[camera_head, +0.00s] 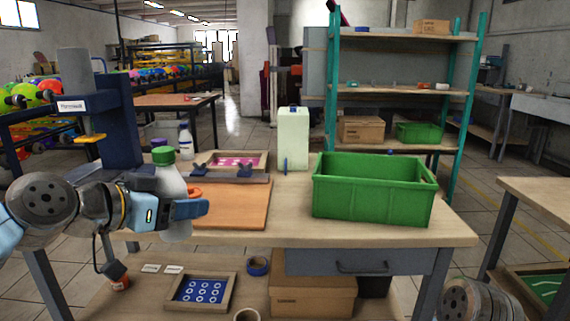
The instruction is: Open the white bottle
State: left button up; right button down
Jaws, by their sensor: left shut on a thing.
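The cap is on the bottle. My left gripper (182,211) comes in from the left and is shut on the bottle's body below the cap. A finger covers part of the lower body, and I cannot tell whether the base touches the bench. A second, smaller white bottle (186,142) stands farther back. My right arm shows only as a link at the bottom right; its gripper is out of view.
The workbench (350,235) holds a green crate (372,205) on the right and a pale green canister (293,138) behind. A printing frame (232,160) and an orange-brown board (235,207) lie in the middle. A dark blue press (115,125) rises at left. Boxes sit on the lower shelf.

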pick_arm(q)
jog(key=w+a+f+n+y, duration=0.1)
jog(key=w+f, duration=0.3)
jog(key=f, duration=0.6)
jog(key=w+a+f+n+t+y, duration=0.1)
jog(key=w+f+n+y, duration=0.2)
jog(key=f, duration=0.7)
jog(key=w+a+f+n+t+y, duration=0.1)
jog(key=w+f, duration=0.4)
jog(key=f, duration=0.6)
jog(key=n+y, duration=0.1)
jog(key=y, duration=0.1)
jog(key=shift+n+y, duration=0.3)
jog(key=shift+n, duration=0.1)
jog(key=shift+f, duration=0.15)
jog(key=shift+r, duration=0.6)
